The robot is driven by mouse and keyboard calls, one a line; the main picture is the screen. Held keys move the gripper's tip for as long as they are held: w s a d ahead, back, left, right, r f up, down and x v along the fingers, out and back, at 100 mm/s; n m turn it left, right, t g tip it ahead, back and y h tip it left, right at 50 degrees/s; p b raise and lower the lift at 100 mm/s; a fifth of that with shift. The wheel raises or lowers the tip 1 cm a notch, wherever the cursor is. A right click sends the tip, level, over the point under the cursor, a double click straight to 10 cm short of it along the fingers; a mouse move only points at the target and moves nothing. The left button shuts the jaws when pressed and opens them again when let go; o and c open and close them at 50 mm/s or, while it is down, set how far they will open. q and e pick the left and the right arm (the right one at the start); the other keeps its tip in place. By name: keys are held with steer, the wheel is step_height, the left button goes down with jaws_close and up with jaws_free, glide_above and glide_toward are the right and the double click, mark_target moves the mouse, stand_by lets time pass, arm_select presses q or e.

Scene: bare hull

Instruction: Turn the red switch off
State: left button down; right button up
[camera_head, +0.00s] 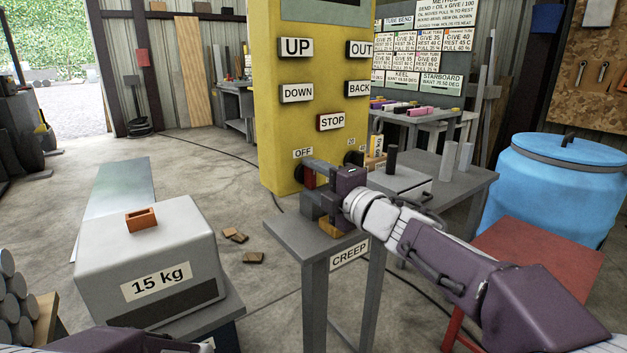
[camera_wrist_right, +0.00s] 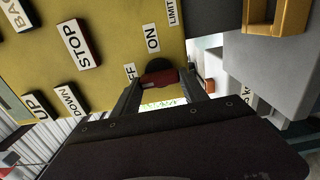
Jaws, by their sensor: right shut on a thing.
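The red switch (camera_head: 309,178) is on the yellow panel (camera_head: 276,120), below the OFF label (camera_head: 303,153). In the right wrist view the red switch (camera_wrist_right: 160,77) shows in front of a black round base, near the ON label (camera_wrist_right: 152,38) and a partly covered OFF label. My right gripper (camera_wrist_right: 160,90) has one finger on each side of the switch and is shut on it. In the head view my right gripper (camera_head: 311,187) reaches in from the right and partly hides the switch. I cannot tell which label the switch points to. My left gripper is out of view.
A grey stand with a CREEP label (camera_head: 350,254) is below my right gripper. A grey 15 kg block (camera_head: 185,240) with an orange piece on top stands at left. A blue barrel (camera_head: 550,195) and a red table (camera_head: 540,255) are at right. Wood scraps lie on the floor.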

steer(key=o, duration=1.4)
steer(key=p+v, duration=0.1)
steer(key=v, duration=0.8)
